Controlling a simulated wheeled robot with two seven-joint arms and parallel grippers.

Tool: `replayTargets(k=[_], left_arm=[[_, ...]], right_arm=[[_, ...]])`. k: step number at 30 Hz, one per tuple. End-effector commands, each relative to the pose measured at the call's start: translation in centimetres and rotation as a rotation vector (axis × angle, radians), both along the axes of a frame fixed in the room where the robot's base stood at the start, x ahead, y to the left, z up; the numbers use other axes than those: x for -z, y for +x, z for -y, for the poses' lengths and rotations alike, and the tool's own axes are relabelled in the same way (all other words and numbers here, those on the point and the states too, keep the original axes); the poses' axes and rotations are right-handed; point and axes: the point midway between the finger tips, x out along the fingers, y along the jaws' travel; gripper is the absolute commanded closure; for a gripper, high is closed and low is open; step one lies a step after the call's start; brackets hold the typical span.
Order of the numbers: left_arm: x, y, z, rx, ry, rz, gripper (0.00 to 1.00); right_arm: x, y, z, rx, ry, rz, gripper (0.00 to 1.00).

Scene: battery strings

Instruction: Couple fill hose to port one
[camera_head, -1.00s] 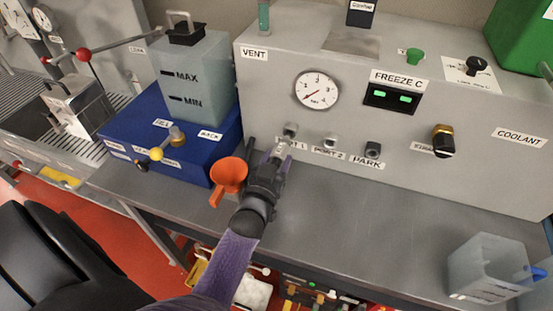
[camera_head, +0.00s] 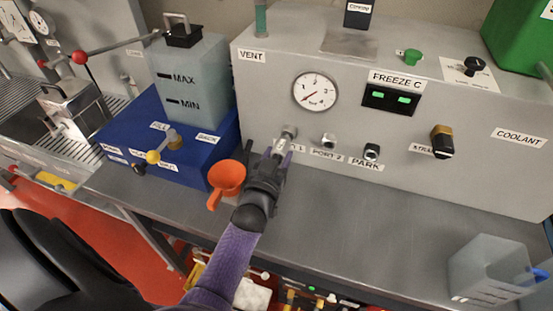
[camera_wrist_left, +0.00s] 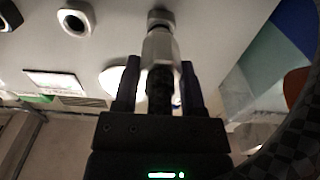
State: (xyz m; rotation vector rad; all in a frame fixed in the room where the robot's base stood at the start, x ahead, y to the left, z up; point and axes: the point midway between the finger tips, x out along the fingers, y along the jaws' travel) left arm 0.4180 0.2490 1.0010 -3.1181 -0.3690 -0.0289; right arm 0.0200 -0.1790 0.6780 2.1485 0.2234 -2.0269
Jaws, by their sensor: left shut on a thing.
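My left gripper (camera_head: 276,158) is shut on the silver fill hose coupling (camera_head: 282,144), directly in front of port one (camera_head: 290,131) on the grey panel. The left wrist view shows the coupling (camera_wrist_left: 159,48) between the two dark fingers (camera_wrist_left: 160,82), in line with port one's metal ring (camera_wrist_left: 160,17). The coupling's end meets or nearly meets the ring; I cannot tell whether it is seated. The port one label is partly hidden by the gripper. The rest of the hose is mostly hidden. My right gripper is not in view.
Port two (camera_head: 328,141) and the park fitting (camera_head: 371,152) lie to the right. An orange funnel (camera_head: 227,178) is close left of the gripper. A blue unit (camera_head: 190,166) bears a translucent tank (camera_head: 195,85). The grey bench (camera_head: 370,215) is clear up to a clear jug (camera_head: 488,268).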

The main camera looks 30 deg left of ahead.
Motion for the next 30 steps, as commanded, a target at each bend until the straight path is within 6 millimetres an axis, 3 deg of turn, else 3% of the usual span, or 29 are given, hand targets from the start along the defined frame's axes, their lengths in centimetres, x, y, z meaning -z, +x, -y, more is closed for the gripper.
replayTargets(k=[19,20,25,30], left_arm=[[0.0,1.6,-0.4,0.0,0.001,0.002,1.0],[0.0,1.6,-0.4,0.0,0.001,0.001,0.41],[0.0,1.5,-0.4,0.0,0.0,0.001,0.06],[0.0,1.5,-0.4,0.0,0.0,0.0,0.06]], right_arm=[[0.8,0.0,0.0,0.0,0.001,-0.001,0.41],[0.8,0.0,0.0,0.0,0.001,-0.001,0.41],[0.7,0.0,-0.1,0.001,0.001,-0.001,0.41],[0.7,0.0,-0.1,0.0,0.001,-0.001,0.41]])
